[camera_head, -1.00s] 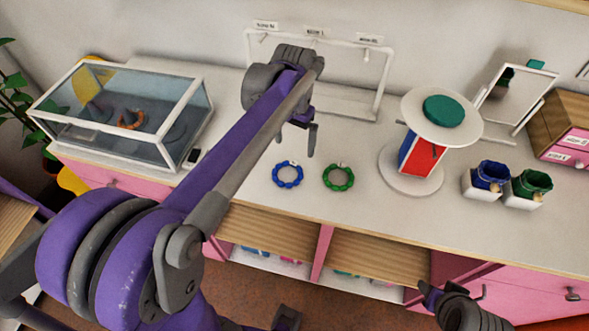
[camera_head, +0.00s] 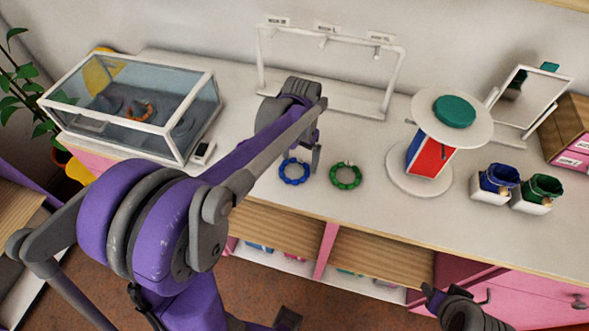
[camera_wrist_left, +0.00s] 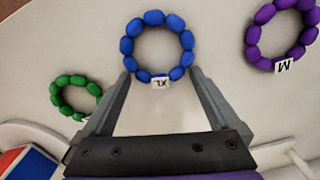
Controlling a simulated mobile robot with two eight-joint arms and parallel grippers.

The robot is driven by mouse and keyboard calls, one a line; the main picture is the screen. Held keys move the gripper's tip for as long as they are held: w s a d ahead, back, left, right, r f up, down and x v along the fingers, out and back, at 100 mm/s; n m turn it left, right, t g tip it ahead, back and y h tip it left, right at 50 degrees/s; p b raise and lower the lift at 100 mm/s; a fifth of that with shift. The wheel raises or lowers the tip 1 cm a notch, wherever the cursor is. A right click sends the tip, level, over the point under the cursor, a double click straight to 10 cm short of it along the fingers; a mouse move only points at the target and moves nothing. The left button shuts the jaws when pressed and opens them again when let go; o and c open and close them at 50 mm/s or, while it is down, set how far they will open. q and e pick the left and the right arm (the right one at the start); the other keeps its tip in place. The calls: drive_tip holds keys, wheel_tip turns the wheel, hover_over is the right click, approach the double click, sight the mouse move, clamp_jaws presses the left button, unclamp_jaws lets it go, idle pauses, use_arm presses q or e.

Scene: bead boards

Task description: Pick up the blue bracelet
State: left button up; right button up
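The blue bracelet (camera_head: 284,174) is a ring of blue beads lying on the white counter. In the left wrist view the blue bracelet (camera_wrist_left: 154,18) carries a white tag reading XL. My left gripper (camera_head: 312,163) is just above and beside it. In the wrist view my left gripper (camera_wrist_left: 160,73) is open, with one fingertip on each side of the bracelet's tagged end. Whether the fingers touch the beads cannot be told. My right gripper (camera_head: 456,297) shows only partly at the bottom right, low in front of the counter, and its opening is unclear.
A green bracelet (camera_head: 334,175) lies close to the right. A purple bracelet (camera_wrist_left: 253,36) tagged M lies nearby, hidden in the head view. A white rack (camera_head: 400,70) stands behind, a glass case (camera_head: 170,134) at left, a round stand (camera_head: 484,125) at right.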

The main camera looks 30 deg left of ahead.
sight(300, 161)
use_arm(q)
drive_tip(key=c, duration=1)
wheel_tip(300, 161, up, 10)
drive_tip(key=shift+r, duration=0.1)
